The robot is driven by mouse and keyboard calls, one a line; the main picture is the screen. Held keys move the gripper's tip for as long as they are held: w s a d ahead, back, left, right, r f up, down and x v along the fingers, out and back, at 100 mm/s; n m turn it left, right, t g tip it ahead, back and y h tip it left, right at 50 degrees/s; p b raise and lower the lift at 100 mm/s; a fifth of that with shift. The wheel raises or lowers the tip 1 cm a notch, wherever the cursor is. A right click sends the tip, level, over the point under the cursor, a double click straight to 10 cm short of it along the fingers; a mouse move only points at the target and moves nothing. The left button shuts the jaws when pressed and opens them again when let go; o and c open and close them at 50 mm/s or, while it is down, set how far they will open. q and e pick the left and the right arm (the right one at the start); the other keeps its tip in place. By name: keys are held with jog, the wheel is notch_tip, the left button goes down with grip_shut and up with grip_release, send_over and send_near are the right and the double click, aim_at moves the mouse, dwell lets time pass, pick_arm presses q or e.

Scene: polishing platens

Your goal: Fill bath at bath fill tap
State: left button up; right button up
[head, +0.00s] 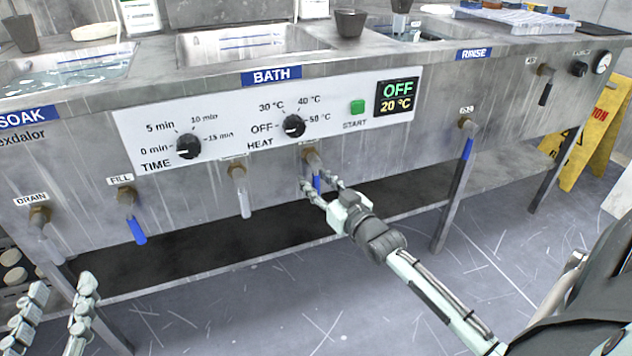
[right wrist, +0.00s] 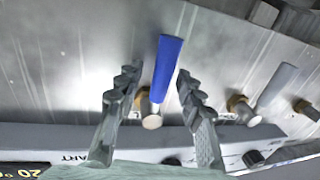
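The bath fill tap (head: 311,156) is on the tank front below the BATH panel, with a blue lever (head: 317,186) hanging down. My right gripper (head: 319,183) is at this lever, one finger on each side. In the right wrist view the blue lever (right wrist: 167,65) stands between the open fingers (right wrist: 158,76), with gaps visible on both sides. The bath basin (head: 205,46) is above the panel; its inside shows blue level lines, and I cannot tell whether it holds water. My left gripper (head: 61,287) is open and empty at the lower left.
A grey-lever tap (head: 238,174) is just left of the bath fill tap. The soak fill tap (head: 126,198) and rinse fill tap (head: 466,140) also have blue levers. The panel display (head: 397,96) reads OFF, 20 °C. A yellow sign (head: 598,130) stands at right. Tank legs frame clear floor.

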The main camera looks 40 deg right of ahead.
grip_shut()
dwell(0.3)
jog(key=shift+w, duration=0.1)
